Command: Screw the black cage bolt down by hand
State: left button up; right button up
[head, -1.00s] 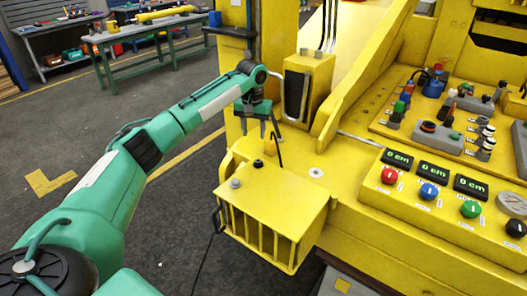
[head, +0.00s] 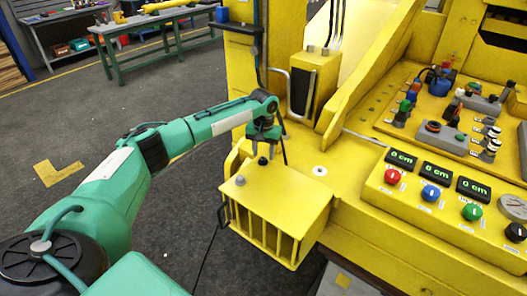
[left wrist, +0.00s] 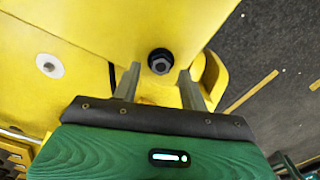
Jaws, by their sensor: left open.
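The black cage bolt (head: 262,160) stands on the top plate of the yellow cage (head: 283,196), near its back left edge. My left gripper (head: 264,146) is just above it, pointing down. In the left wrist view, the bolt's hex head (left wrist: 160,62) shows between the tips of the two grey fingers (left wrist: 160,70), with a gap on both sides. The left gripper is open and holds nothing. How deep the bolt sits cannot be told. My right gripper is not in view.
A second round fitting (head: 240,180) sits on the cage top's left edge. A yellow box with a black front (head: 310,85) stands behind the gripper. A control panel (head: 440,192) with coloured buttons lies to the right. Dark floor is open at the left.

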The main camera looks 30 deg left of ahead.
pick_arm(q)
jog(key=shift+f, duration=0.55)
grip_shut()
jog(key=shift+r, duration=0.1)
